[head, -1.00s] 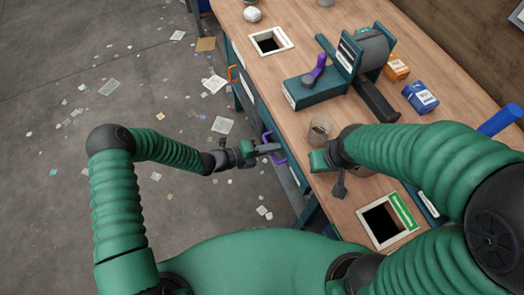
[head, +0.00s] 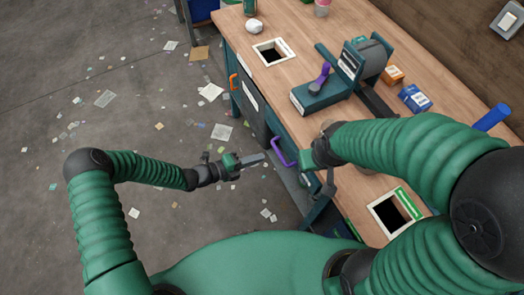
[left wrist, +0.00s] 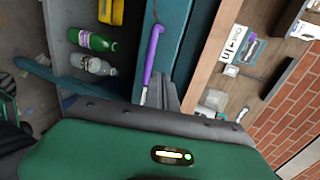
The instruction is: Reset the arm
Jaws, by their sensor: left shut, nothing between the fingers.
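My left arm reaches in from the left in the head view. Its gripper (head: 262,158) is shut and empty over the floor, left of the workbench (head: 440,95) and close to a purple handle (head: 284,152) on the bench's side. In the left wrist view the shut fingers (left wrist: 163,90) show beyond the green hand, with the purple handle (left wrist: 153,55) beside them. My right arm bends in from the right, with its gripper (head: 325,185) by the bench's near edge. I cannot tell whether its fingers are open or shut.
The bench holds a teal device with a purple lever (head: 320,78), an orange box (head: 393,75), a blue container (head: 415,98) and square openings (head: 272,50). Green (left wrist: 92,40) and clear (left wrist: 93,64) bottles show in the left wrist view. Scraps litter the open floor.

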